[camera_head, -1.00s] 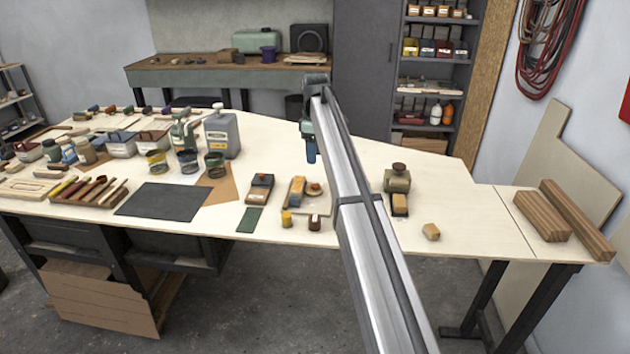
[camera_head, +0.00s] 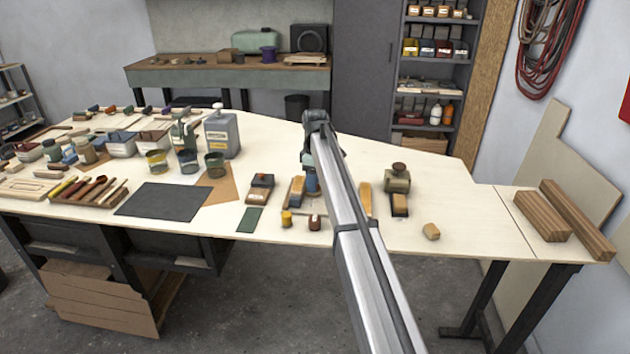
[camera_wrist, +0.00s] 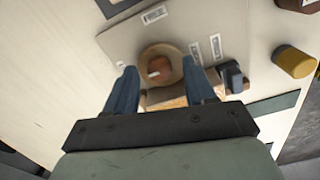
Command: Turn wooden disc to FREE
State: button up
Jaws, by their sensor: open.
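The wooden disc (camera_wrist: 172,52) shows in the wrist view as a round tan piece with a darker reddish-brown knob on top. It is on a pale grey board (camera_wrist: 122,42) with several small white labels, too small to read. My gripper (camera_wrist: 160,68) is open above it, its blue fingers on either side of the disc, apart from each other; I cannot tell whether they touch it. In the head view, my gripper (camera_head: 311,186) is low over the board and hides the disc. A wooden block (camera_head: 297,186) stands beside it on the left.
A yellow cylinder (camera_head: 287,219) and a small brown piece (camera_head: 315,223) stand at the table's front edge. A dark-and-wood block (camera_head: 260,187) is to the left. A green-grey device (camera_head: 397,178) is to the right. The table behind my gripper is clear.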

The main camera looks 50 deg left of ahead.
grip_shut()
dwell(0.4)
jog(key=shift+m, duration=0.3)
jog(key=m, duration=1)
jog(key=shift+w+m, duration=0.1)
jog(key=shift+m, duration=0.3)
jog(key=m, duration=1)
jog(key=shift+m, duration=0.4)
